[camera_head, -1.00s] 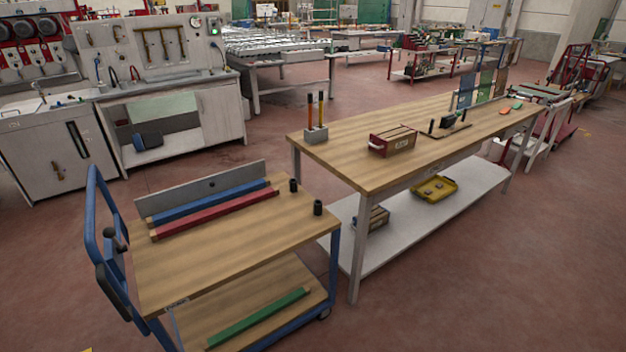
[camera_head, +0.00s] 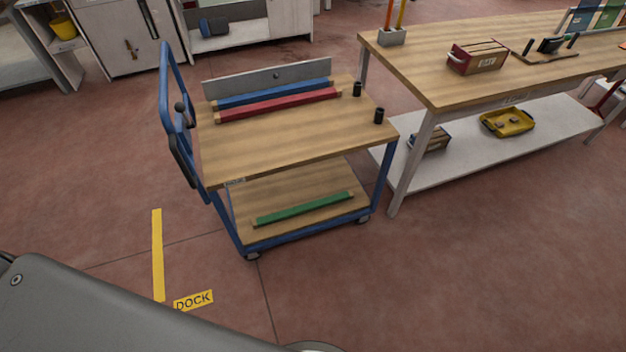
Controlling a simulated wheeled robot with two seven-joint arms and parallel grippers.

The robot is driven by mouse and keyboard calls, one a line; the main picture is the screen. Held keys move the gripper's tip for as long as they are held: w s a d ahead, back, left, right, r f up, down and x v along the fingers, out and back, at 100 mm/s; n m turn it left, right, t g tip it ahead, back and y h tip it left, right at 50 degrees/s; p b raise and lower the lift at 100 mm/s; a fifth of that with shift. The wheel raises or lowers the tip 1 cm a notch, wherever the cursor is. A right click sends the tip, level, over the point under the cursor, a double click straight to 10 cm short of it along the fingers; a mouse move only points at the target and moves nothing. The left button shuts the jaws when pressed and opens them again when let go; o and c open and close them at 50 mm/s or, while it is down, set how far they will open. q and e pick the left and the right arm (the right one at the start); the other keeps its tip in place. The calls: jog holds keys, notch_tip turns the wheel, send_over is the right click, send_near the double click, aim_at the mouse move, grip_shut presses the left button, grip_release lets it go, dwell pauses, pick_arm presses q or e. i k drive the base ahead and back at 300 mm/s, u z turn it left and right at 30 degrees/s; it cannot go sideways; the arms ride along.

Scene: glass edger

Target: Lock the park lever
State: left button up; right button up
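A blue-framed cart (camera_head: 290,150) with a wooden top stands in the middle of the view, its blue push handle (camera_head: 165,85) on the left. A small black ball-topped lever (camera_head: 181,108) sits beside the handle, close to the cart's left end. A longer black part (camera_head: 183,162) hangs below it on the handle. I cannot tell for sure which of these is the park lever, or its setting. Neither of my grippers is in view. A grey part of my own body fills the lower left corner.
Red, blue and grey bars (camera_head: 275,105) and two black cups (camera_head: 357,89) are on the cart top. A green bar (camera_head: 305,207) is on its lower shelf. A long wooden workbench (camera_head: 450,80) stands to the right. A yellow DOCK label (camera_head: 193,300) marks clear floor in front.

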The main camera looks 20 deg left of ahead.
aim_at(179, 107)
jog(key=u, duration=0.55)
jog(key=k, duration=1.3)
jog(key=u, duration=1.2)
jog(key=i, duration=1.05)
jog(key=u, duration=0.4)
jog(key=i, duration=0.95)
jog(key=z, duration=1.1)
jog(key=i, duration=0.9)
jog(key=z, duration=0.85)
jog(key=k, duration=0.5)
jog(key=z, duration=0.05)
